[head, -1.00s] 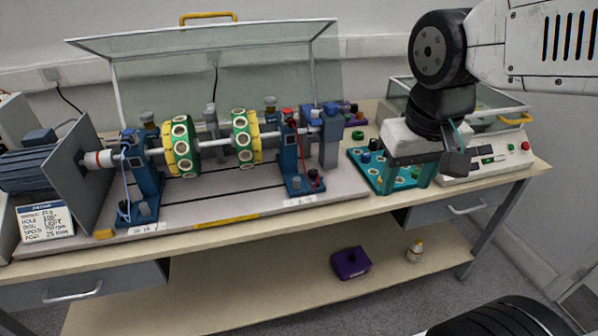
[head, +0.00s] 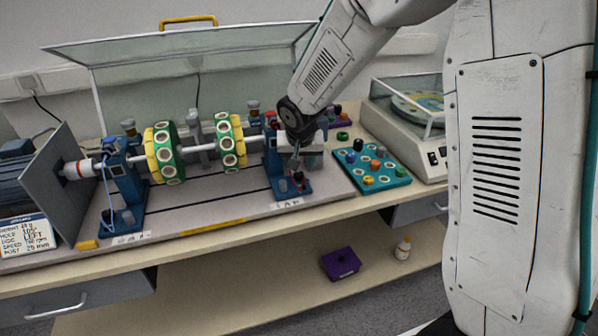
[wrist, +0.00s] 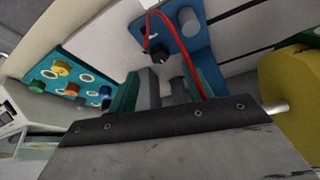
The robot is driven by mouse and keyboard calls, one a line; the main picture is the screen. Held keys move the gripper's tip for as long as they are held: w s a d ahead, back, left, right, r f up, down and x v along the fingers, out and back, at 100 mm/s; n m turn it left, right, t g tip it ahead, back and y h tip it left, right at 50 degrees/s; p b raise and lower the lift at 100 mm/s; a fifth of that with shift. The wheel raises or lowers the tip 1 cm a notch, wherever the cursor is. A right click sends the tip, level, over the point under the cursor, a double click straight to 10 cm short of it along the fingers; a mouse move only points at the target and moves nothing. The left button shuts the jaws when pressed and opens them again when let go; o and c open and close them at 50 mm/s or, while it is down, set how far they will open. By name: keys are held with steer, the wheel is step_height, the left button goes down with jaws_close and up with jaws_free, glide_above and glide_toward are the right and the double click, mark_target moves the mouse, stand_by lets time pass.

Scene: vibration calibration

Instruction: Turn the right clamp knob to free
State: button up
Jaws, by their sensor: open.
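The right blue bearing stand (head: 272,155) stands at the right end of the shaft, partly hidden behind my gripper (head: 297,165). My gripper points down, close to this stand. In the wrist view, my open gripper (wrist: 168,88) has its dark green fingers apart, with grey parts showing between them. Beyond them lies the stand's blue foot (wrist: 185,35), with a grey cylindrical knob (wrist: 189,20) and a black round part (wrist: 158,53) on a red cable. I cannot tell which part is the clamp knob, or whether a finger touches anything.
The left blue stand (head: 122,180) and green-yellow discs (head: 163,155) share the shaft. A raised clear cover (head: 180,65) stands behind. A teal board with coloured knobs (head: 368,170) lies to the right, beside a white scale (head: 400,130). The red cable (wrist: 178,25) loops near my fingers.

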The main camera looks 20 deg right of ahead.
mark_target(299, 174)
steer(key=x, duration=0.5)
steer(key=shift+w+f, duration=0.1)
steer(key=shift+f, duration=0.25)
steer(key=shift+d, duration=0.1)
steer(key=c, duration=1)
